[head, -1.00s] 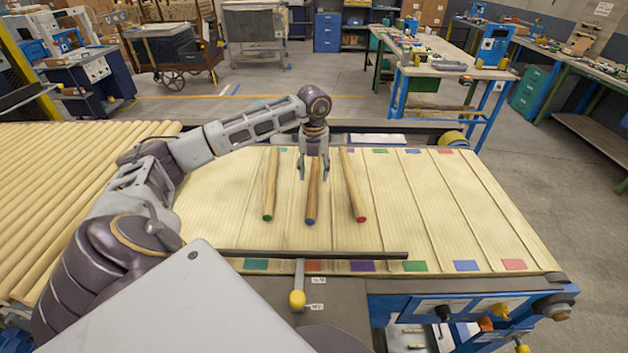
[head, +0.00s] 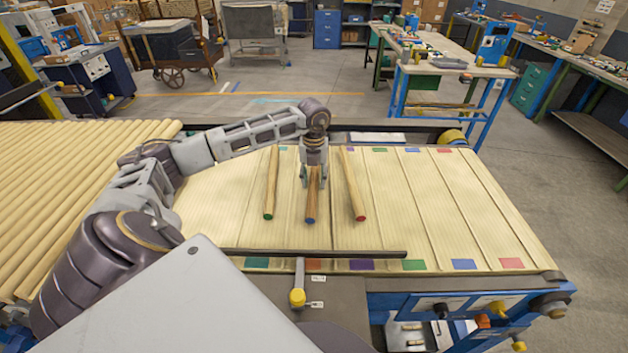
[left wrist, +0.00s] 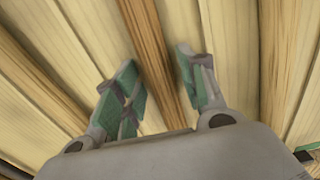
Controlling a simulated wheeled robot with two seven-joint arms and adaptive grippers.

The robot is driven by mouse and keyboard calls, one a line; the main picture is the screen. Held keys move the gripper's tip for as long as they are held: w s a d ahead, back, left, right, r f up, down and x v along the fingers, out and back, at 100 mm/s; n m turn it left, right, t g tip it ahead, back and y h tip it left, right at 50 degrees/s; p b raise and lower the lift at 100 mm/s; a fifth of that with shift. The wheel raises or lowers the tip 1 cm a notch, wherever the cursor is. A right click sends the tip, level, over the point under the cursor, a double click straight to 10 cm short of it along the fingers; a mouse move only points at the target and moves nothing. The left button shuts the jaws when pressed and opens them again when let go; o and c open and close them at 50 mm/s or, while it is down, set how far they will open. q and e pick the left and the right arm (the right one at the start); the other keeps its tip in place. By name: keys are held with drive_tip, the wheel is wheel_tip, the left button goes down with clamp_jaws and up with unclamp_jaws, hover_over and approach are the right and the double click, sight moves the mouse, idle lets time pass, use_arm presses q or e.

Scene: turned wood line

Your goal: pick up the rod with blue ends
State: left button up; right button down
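The rod with blue ends (head: 311,204) lies lengthwise on the slatted wooden belt, between two other rods. Its near end is blue; its far end is hidden by my arm and gripper. My left gripper (head: 313,184) is over the middle of this rod, pointing down. In the left wrist view, the rod (left wrist: 154,62) runs between the two open green-padded fingers (left wrist: 158,88). Gaps show between the rod and both fingers. I cannot tell how high the fingertips are above the belt. My right gripper is not in view.
A green-ended rod (head: 271,185) lies to the left and a red-ended rod (head: 352,185) to the right, both close to the gripper. A dark bar (head: 330,254) crosses the near side of the belt (head: 430,200). The belt's right part is free of rods.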

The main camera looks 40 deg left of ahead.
sight(314, 178)
use_arm(q)
clamp_jaws()
drive_tip(key=shift+r, duration=0.1)
wheel_tip(314, 178, up, 10)
drive_tip(key=b, duration=0.1)
drive_tip(key=shift+b, duration=0.4)
idle(0.7)
